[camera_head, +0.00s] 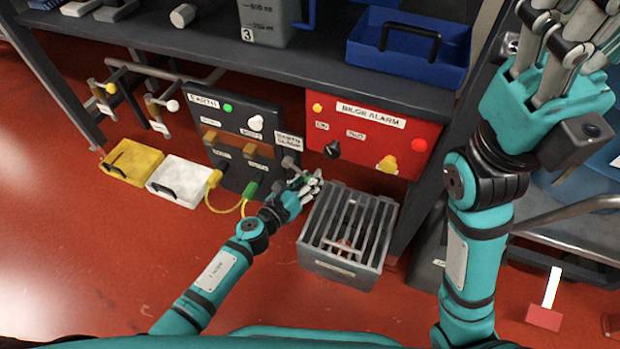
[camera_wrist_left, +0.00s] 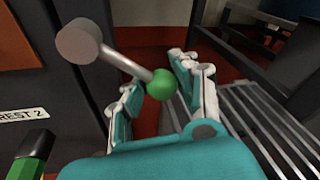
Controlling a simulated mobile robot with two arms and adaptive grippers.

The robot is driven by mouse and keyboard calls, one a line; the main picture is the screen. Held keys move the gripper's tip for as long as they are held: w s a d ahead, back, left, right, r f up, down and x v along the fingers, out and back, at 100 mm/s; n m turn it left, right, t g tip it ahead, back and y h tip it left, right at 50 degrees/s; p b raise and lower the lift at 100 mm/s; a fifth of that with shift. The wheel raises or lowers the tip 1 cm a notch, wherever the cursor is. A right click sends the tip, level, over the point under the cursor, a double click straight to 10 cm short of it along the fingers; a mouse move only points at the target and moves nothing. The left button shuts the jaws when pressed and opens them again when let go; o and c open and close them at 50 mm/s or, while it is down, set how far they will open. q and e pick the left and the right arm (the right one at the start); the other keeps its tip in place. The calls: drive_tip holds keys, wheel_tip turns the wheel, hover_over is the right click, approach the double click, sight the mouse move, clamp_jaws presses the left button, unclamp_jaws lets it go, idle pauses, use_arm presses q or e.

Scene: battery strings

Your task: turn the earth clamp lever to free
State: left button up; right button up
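The earth clamp lever is a grey round hub (camera_wrist_left: 78,40) with a thin rod ending in a green ball knob (camera_wrist_left: 161,85), in the left wrist view. In the head view its hub (camera_head: 289,162) shows below a white label (camera_head: 289,141) at the right edge of the dark EARTH panel (camera_head: 240,120). My left gripper (camera_head: 310,185) is at the lever, its fingers (camera_wrist_left: 160,80) on either side of the green knob with visible gaps, so it looks open. Contact with the knob is unclear. My right gripper (camera_head: 555,45) is raised at the upper right, empty, fingers spread.
A slatted grey crate (camera_head: 328,266) stands on the floor close beside my left gripper. A red BILGE ALARM panel (camera_head: 375,135) is to the right. A green plug (camera_head: 250,190) with a yellow cable is just left.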

use_arm(q)
drive_tip(key=o, duration=0.6)
drive_tip(key=shift+a+r, duration=0.1)
drive_tip(key=shift+a, duration=0.1)
drive_tip(key=shift+d, duration=0.1)
drive_tip(key=shift+d, duration=0.1)
